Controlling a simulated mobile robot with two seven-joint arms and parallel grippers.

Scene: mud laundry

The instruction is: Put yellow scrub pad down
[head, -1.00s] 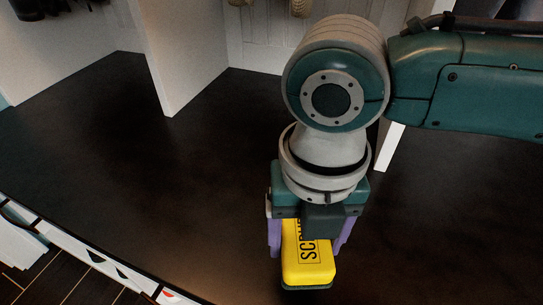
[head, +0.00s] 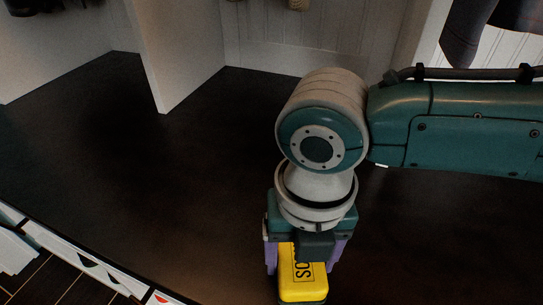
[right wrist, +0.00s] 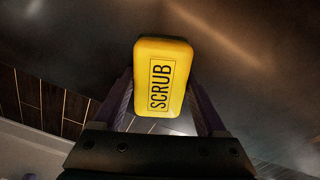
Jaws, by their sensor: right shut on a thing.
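The yellow scrub pad (head: 302,283) has a dark underside and black lettering that reads SCRUB in the right wrist view (right wrist: 161,78). My right gripper (head: 304,262) points down in the head view and is shut on the pad, with a purple finger at each side. The pad is over the dark bench top (head: 150,180), near its front edge. I cannot tell whether its underside touches the surface. The pad's lower end is close to the bottom of the head view. My left gripper is not in view.
The dark bench top is clear to the left of my right arm. A white upright divider (head: 180,55) stands at the back. The front edge of the bench runs along the lower left, with a wood-look floor (head: 60,285) below it.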

